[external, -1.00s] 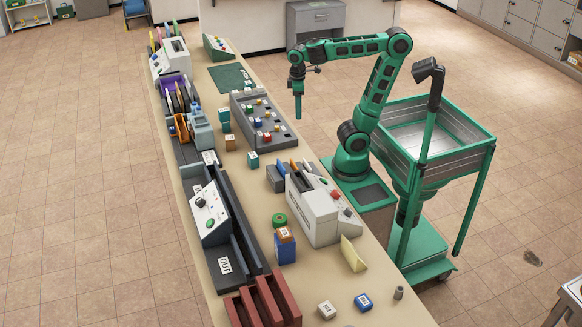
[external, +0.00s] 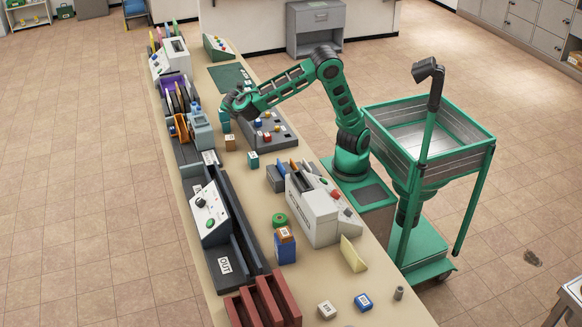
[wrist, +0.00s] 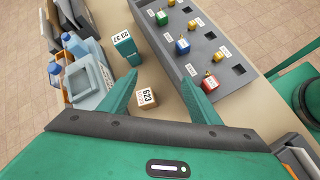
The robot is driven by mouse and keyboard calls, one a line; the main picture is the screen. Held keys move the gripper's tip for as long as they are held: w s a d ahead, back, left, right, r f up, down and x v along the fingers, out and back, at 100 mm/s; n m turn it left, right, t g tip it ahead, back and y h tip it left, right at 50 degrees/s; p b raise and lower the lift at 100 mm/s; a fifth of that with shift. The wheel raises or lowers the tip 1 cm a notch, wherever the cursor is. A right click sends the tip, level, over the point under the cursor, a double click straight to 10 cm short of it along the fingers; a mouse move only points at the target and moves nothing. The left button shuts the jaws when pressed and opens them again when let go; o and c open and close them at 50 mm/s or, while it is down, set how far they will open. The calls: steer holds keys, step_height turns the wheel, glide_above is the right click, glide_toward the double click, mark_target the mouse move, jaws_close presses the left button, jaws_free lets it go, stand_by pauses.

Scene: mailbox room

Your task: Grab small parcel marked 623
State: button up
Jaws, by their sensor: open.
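The small brown parcel with a white label marked 623 (wrist: 147,97) lies on the counter. In the wrist view it sits low, between my fingers and nearer the left one, with its label readable. In the external view it is the brown box (external: 230,143) beside the light blue-grey device. My gripper (wrist: 156,77) is open and empty, with its two green fingers spread. In the external view my gripper (external: 232,104) is over the counter, a little behind the parcel. Its fingertips are hard to tell from the teal box there.
A teal box with a numbered label (wrist: 125,48) stands close to the parcel. A grey panel (wrist: 200,45) with coloured padlock-like pieces lies to the right in the wrist view. The blue-grey device (wrist: 88,75) is on the left. Another teal box (external: 253,160) stands nearby.

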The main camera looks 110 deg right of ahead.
steer(key=w+a+r+n+h, duration=0.3)
steer(key=w+a+n+h, duration=0.2)
steer(key=w+n, duration=0.15)
glide_toward(230, 139)
steer(key=r, duration=0.1)
steer(key=shift+m, duration=0.45)
steer(key=x, duration=0.5)
steer(key=shift+w+d+f, duration=0.2)
steer(key=shift+d+f, duration=0.05)
steer(key=shift+f, duration=0.2)
steer(key=shift+x, duration=2.95)
steer(key=shift+s+f, duration=0.1)
steer(key=shift+f, duration=0.05)
steer(key=c, duration=1.2)
